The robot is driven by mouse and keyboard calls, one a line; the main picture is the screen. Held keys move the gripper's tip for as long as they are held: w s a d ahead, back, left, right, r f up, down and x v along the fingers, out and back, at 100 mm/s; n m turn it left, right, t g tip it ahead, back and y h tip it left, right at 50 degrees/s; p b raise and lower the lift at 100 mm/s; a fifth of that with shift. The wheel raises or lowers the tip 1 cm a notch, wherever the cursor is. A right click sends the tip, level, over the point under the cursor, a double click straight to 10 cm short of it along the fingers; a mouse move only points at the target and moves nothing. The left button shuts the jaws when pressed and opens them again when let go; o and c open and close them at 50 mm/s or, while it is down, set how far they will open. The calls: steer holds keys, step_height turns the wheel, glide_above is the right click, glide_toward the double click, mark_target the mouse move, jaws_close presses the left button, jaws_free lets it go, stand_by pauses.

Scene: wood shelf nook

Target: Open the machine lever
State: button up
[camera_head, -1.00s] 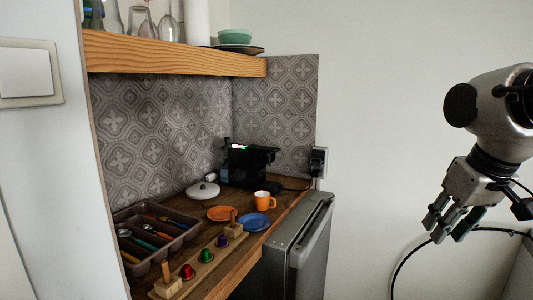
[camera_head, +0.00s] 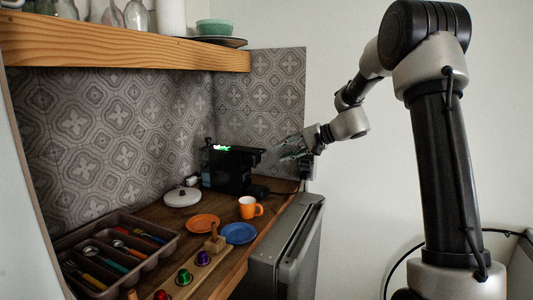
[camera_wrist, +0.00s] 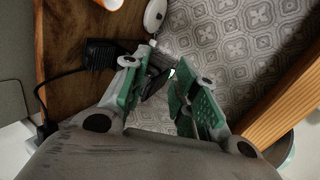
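The black coffee machine (camera_head: 228,172) stands at the back corner of the wooden counter, with a green light on top. Its lever cannot be told apart clearly from the dark top. My gripper (camera_head: 290,148) is just right of the machine's top, at about its height, and seems apart from it. In the wrist view my gripper (camera_wrist: 160,92) is open, its two green-padded fingers spread. Dark parts of the machine (camera_wrist: 102,54) show beyond the fingers, partly hidden by them. Nothing is seen held.
A cutlery tray (camera_head: 150,265) is front left. The wooden shelf (camera_head: 120,53) overhangs. A fridge (camera_head: 290,245) stands at right.

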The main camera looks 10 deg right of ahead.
mark_target(265, 151)
steer(key=w+d+f+m+t+y, duration=0.1)
steer(key=w+d+f+m+t, duration=0.15)
steer(key=w, duration=0.75)
steer(key=shift+n, duration=0.25)
steer(key=shift+x, duration=3.95)
steer(key=shift+d+f, duration=0.1)
steer(key=shift+f, duration=0.1)
jaws_close()
